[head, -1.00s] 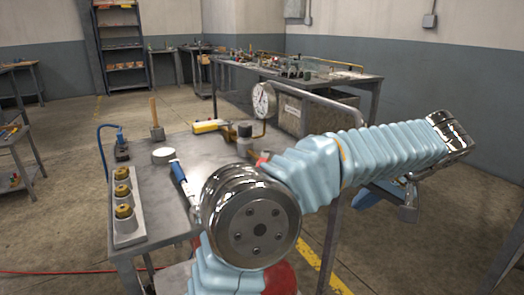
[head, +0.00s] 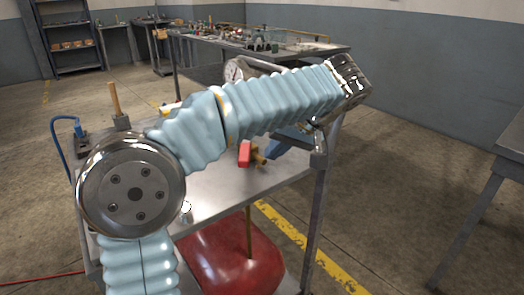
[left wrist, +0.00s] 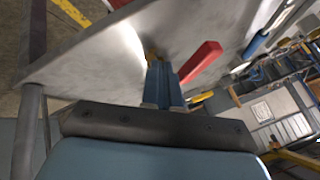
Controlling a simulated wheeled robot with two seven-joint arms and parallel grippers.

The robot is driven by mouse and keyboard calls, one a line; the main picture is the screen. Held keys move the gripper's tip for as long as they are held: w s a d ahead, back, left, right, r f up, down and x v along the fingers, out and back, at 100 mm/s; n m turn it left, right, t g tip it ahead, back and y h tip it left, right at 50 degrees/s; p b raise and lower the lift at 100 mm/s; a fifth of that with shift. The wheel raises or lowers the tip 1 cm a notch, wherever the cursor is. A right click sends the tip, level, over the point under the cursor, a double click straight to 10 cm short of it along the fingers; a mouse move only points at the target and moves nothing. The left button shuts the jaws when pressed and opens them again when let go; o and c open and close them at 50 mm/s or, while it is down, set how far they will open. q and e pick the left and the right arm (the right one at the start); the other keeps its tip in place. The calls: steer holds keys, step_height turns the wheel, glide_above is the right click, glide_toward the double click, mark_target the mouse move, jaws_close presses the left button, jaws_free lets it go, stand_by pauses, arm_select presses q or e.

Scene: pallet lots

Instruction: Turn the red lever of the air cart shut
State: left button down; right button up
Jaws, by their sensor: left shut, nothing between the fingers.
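The red lever (head: 245,153) sits on a brass valve (head: 259,158) at the near right part of the air cart's metal top (head: 225,185). My left arm reaches across the cart from the left. My left gripper (head: 275,149) has blue fingers, shut and empty, just right of the valve. In the left wrist view, the shut fingers (left wrist: 157,68) point toward a bit of brass (left wrist: 153,52), and the red lever (left wrist: 203,60) lies to their right. I cannot tell whether the fingers touch the valve or lever. My right gripper is out of view.
A red tank (head: 230,262) sits under the cart top. A pressure gauge (head: 233,71) stands behind my forearm, which hides much of the cart. A wooden-handled tool (head: 115,100) stands at the cart's back left. A grey table (head: 510,145) is at the right, with clear floor between.

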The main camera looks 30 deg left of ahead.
mark_target(248, 153)
arm_select(q)
steer(key=shift+s+a+r, duration=0.1)
steer(key=shift+s+a, duration=0.3)
steer(key=shift+a, duration=0.2)
steer(key=shift+s+a, duration=0.35)
steer(key=shift+a, duration=0.25)
steer(key=shift+s+a+m+t+h+b, duration=0.15)
steer(key=shift+s+a+m+t+b, duration=0.15)
steer(key=shift+m+t, duration=0.35)
steer(key=shift+s+a+m+t+h+b, duration=0.15)
steer(key=shift+s+a+m+t+b, duration=0.15)
steer(key=shift+m, duration=0.65)
steer(key=shift+s+a+b, duration=0.25)
steer(key=shift+a+b, duration=0.1)
steer(key=shift+b, duration=0.1)
steer(key=shift+s+a+m+t+h+b, duration=0.2)
steer(key=shift+s+a+m+t+b, duration=0.15)
steer(key=shift+a+m, duration=0.2)
steer(key=shift+s+a+m+t+h+b, duration=0.2)
steer(key=shift+s+a+m+t, duration=0.15)
steer(key=shift+a+m, duration=0.2)
steer(key=shift+s+a+m+t+h, duration=0.15)
steer(key=shift+a+m+t+h, duration=0.1)
steer(key=shift+a+m, duration=0.3)
steer(key=shift+s+a+m+t+h, duration=0.15)
steer(key=shift+a+m+t+h, duration=0.1)
steer(key=shift+a+m, duration=0.3)
steer(key=shift+a, duration=1)
steer(key=shift+a+r, duration=0.1)
steer(key=shift+a, duration=0.05)
